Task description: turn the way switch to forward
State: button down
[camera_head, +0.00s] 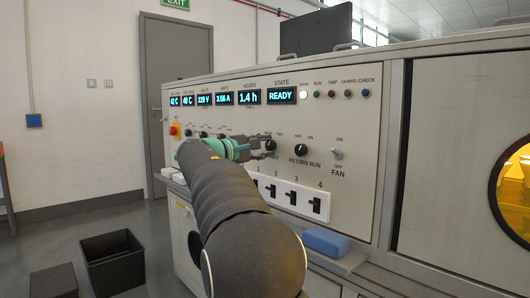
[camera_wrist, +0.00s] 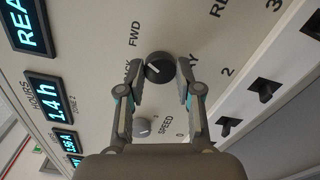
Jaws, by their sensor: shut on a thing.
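The way switch is a round black knob with a pale pointer mark; in the wrist view the knob (camera_wrist: 158,64) stands between my fingertips. The label FWD is printed to its upper left, and a partly hidden label ending in K is behind the left finger. The pale mark points to the lower left in that view, not straight at FWD. My gripper (camera_wrist: 161,73) is shut on this knob, one finger on each side. In the head view my gripper (camera_head: 264,147) is at the panel, and the switch is largely hidden by the fingers.
The return run knob (camera_head: 301,150) and fan toggle (camera_head: 337,154) are to the right. Numbered switches (camera_head: 291,197) line the panel below. The grey speed knob (camera_wrist: 143,128) sits close by. The state display (camera_head: 281,96) reads READY. A blue block (camera_head: 326,241) lies on the ledge.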

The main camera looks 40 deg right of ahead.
dwell(0.3)
jog(key=c, duration=0.8)
grip_release()
jog(key=shift+o, duration=0.2)
jog(key=s+a, duration=0.1)
jog(key=a, duration=1.1)
